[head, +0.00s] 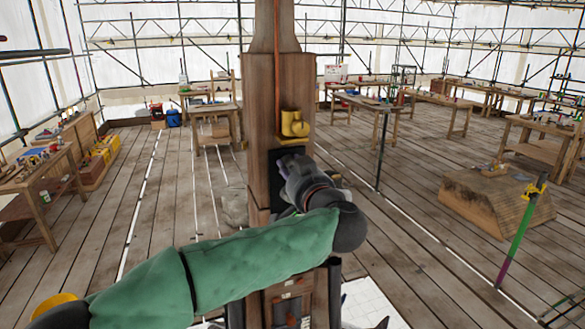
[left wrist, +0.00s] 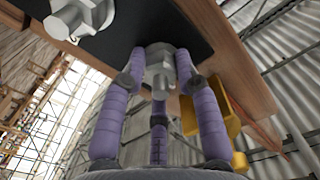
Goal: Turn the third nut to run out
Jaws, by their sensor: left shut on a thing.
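A dark plate (head: 259,178) is fixed on the face of the wooden spire post (head: 290,85). My left gripper (head: 290,165) reaches up to this plate, and its hand hides most of the plate in the head view. In the left wrist view, the purple fingers of my left gripper (left wrist: 160,80) are closed around a grey metal nut (left wrist: 160,55) on the dark plate (left wrist: 125,25). Another grey nut with a bolt end (left wrist: 72,22) sits apart on the plate at the upper left. Which nut is the third I cannot tell. My right gripper is not seen.
A yellow bracket (head: 293,125) juts from the post just above the plate; it also shows beside my fingers in the left wrist view (left wrist: 222,115). A wooden block (head: 495,195) and a green-and-purple pole (head: 518,235) stand at the right. Workbenches line the plank floor.

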